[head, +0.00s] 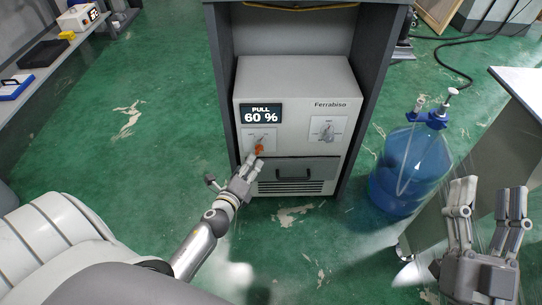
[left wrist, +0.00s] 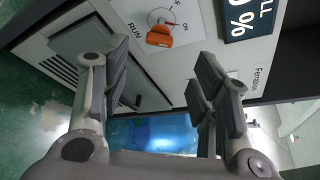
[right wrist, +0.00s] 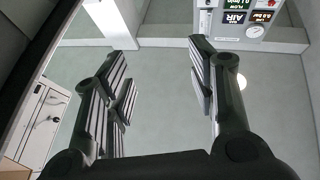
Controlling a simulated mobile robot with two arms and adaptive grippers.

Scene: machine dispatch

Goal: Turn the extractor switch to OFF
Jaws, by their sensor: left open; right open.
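The extractor, a light grey box marked Ferrabiso (head: 300,85), sits in a dark cabinet; its display (head: 261,114) reads "PULL 60 %". Its switch is an orange knob (head: 259,149) below the display. In the left wrist view the orange knob (left wrist: 159,37) lies beyond and between the fingers, on a dial plate with RUN, ON and a partly readable label ending in F. Which label it points at is unclear. My left gripper (head: 251,166) is open and empty, just below the knob, apparently apart from it. My right gripper (head: 489,192) is open and empty, far right.
A second, grey dial (head: 325,130) is on the extractor's right side, above a drawer handle (head: 293,171). A blue water bottle (head: 405,168) stands right of the cabinet. A bench (head: 520,85) is at the right, a shelf with items at the left. Green floor is clear left of the cabinet.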

